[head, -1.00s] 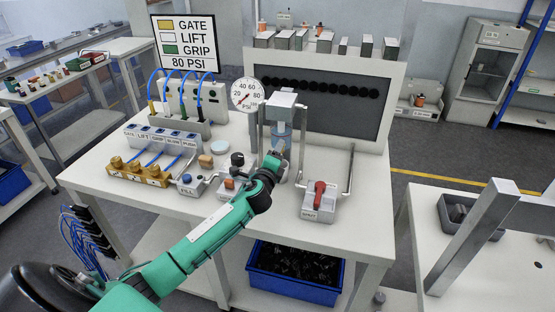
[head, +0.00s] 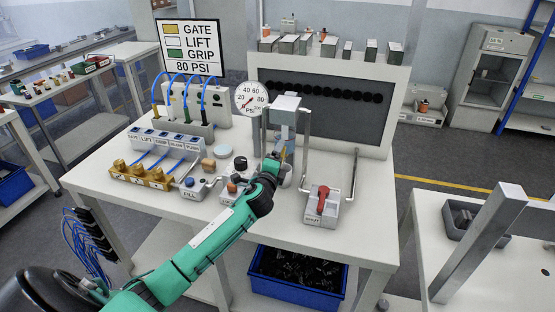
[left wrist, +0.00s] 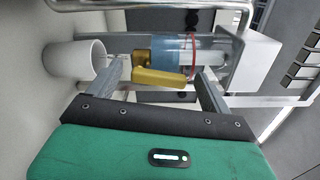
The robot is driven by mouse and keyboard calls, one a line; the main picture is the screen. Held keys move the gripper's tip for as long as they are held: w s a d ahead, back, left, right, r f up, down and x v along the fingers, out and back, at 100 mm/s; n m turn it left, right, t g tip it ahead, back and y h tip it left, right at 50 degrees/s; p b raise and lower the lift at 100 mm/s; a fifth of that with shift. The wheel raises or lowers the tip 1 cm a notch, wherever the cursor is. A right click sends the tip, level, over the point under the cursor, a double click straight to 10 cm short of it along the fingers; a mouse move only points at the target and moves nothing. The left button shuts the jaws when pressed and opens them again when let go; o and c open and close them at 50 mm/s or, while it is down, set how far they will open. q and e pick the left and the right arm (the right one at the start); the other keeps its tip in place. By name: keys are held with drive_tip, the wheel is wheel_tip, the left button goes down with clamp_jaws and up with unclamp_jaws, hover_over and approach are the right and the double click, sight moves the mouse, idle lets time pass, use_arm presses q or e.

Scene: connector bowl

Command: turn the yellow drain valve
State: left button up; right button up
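The yellow drain valve (left wrist: 160,76) is at the lower end of a clear bowl with a blue band (left wrist: 172,52). In the left wrist view its lever lies between my two fingers, with space on both sides. My left gripper (left wrist: 162,80) is open and apart from the lever in the picture; I cannot tell whether the fingertips reach its depth. In the head view my left gripper (head: 277,162) is in front of the bowl stand and hides most of the valve. A white cup (left wrist: 75,62) stands below the valve, beside one finger. My right gripper is not in view.
A pressure gauge (head: 250,97) is left of the stand. A red-handled valve block (head: 322,205) sits right of it, with a bent pipe (head: 352,175). A fill block (head: 192,187) and yellow fittings (head: 140,174) are to the left. The bench front (head: 285,225) is clear.

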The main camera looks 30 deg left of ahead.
use_arm(q)
drive_tip(key=shift+s, duration=0.1)
drive_tip(key=b+v, duration=0.2)
drive_tip(key=v, duration=1.1)
drive_tip(key=shift+s+b, duration=0.3)
drive_tip(key=shift+b, duration=0.1)
drive_tip(key=shift+d, duration=0.1)
